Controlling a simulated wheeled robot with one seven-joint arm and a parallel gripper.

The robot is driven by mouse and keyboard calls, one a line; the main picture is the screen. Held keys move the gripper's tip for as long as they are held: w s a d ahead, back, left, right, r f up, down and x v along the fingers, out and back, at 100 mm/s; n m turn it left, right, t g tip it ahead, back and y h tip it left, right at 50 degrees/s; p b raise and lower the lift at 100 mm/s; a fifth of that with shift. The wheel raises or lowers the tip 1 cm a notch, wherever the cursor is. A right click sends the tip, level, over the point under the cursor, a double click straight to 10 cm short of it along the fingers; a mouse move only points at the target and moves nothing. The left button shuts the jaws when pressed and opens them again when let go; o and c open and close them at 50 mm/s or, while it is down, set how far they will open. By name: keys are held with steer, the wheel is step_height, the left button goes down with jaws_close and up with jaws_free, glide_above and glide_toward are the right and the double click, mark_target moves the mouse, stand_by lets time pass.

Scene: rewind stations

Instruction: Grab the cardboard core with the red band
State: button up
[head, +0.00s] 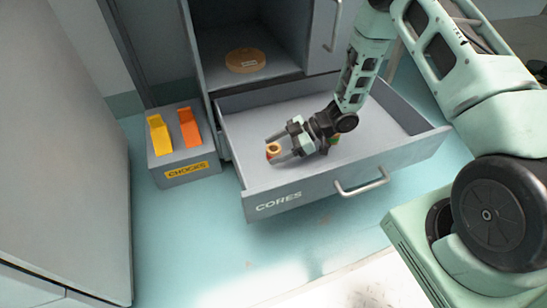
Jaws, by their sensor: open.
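A small cardboard core (273,150) with a red band is in the open drawer (279,201) labelled CORES, toward its left side. My gripper (280,149) reaches into the drawer from the right. Its jaws are open, with the two fingertips at the core, one on the far side and one on the near side. I cannot tell whether either finger touches it. Another small item (336,139) with green and orange on it lies behind my gripper's wrist and is mostly hidden.
A grey box (183,160) labelled CHOCKS, with a yellow and an orange chock, stands left of the drawer. A tan disc (245,60) lies in the open compartment above. The drawer has raised walls and a front handle (362,184). Its right part looks clear.

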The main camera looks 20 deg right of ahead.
steer(key=shift+w+a+f, duration=0.1)
steer(key=shift+a+f, duration=0.15)
steer(key=shift+a, duration=0.2)
steer(key=c, duration=1.1)
steer(key=shift+o, duration=0.2)
steer(key=shift+r, duration=0.1)
